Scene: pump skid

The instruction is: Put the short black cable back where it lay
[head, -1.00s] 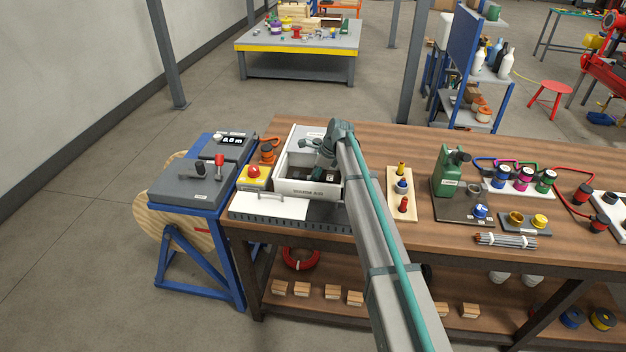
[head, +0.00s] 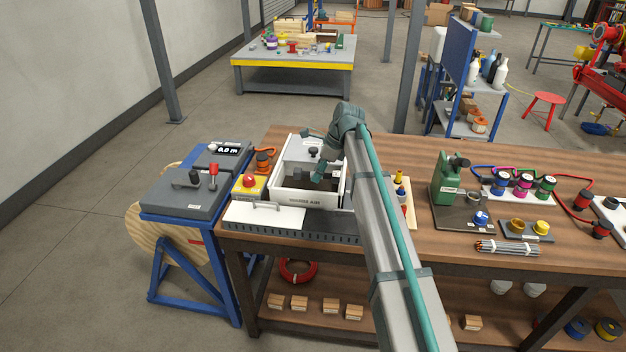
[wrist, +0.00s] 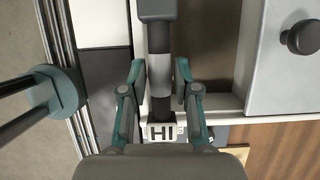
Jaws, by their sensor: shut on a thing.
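In the wrist view, my gripper (wrist: 163,78) is shut on the short black cable (wrist: 161,105). It shows as a straight black piece with a light grey middle section between the fingers and a dark block at its far end. A white "HI" label (wrist: 161,132) shows at its near end; I cannot tell whether the label is fixed to it. In the head view, my gripper (head: 316,152) is over the white open-topped box (head: 305,200) on the bench. The held cable cannot be made out there. Where it lay is not clear from these frames.
A grey lid with a black knob (wrist: 303,38) covers part of the box. A white panel with a handle (head: 264,214) lies in front. A yellow box with a red button (head: 249,183) stands left. A green pump (head: 449,178) stands right. Bare bench wood lies behind the pump.

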